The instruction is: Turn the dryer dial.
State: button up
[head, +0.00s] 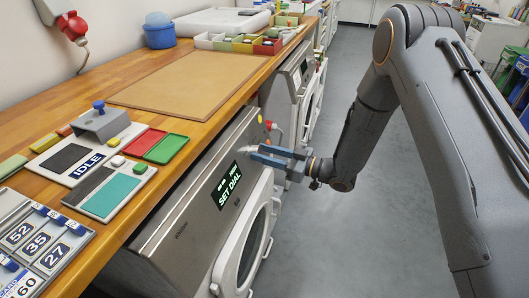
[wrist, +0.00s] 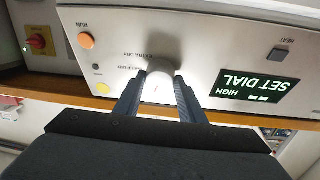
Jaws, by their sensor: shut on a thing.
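The dryer (head: 180,225) is the nearer machine under the counter. Its display (wrist: 258,88) reads "SET DIAL" and "HIGH". Labels by the dial include "EXTRA DRY"; the dial's exact pointing is unclear.
An orange RUN button (wrist: 86,41) and a small yellow button (wrist: 102,89) sit beside the dial. The wooden counter (head: 95,215) above holds a tan board (head: 190,82), trays and number tags. A second machine (head: 300,85) stands beyond. The grey floor (head: 345,235) is clear.

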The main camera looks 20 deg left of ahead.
jog(key=m+t+p, duration=0.1)
jog(key=m, duration=0.2)
jog(key=m+t+h+p, duration=0.1)
jog(key=m, duration=0.2)
jog(key=shift+r+m, duration=0.15)
jog(key=shift+m, duration=0.15)
dwell(0.3)
jog(key=o, duration=1)
jog(key=shift+o, duration=0.2)
jog(key=shift+d, duration=0.1)
jog(key=v, duration=0.7)
jog(key=shift+s+d+b, duration=0.2)
jog(key=shift+d+b, duration=0.05)
jog(key=shift+b, duration=0.2)
jog(key=shift+r, duration=0.1)
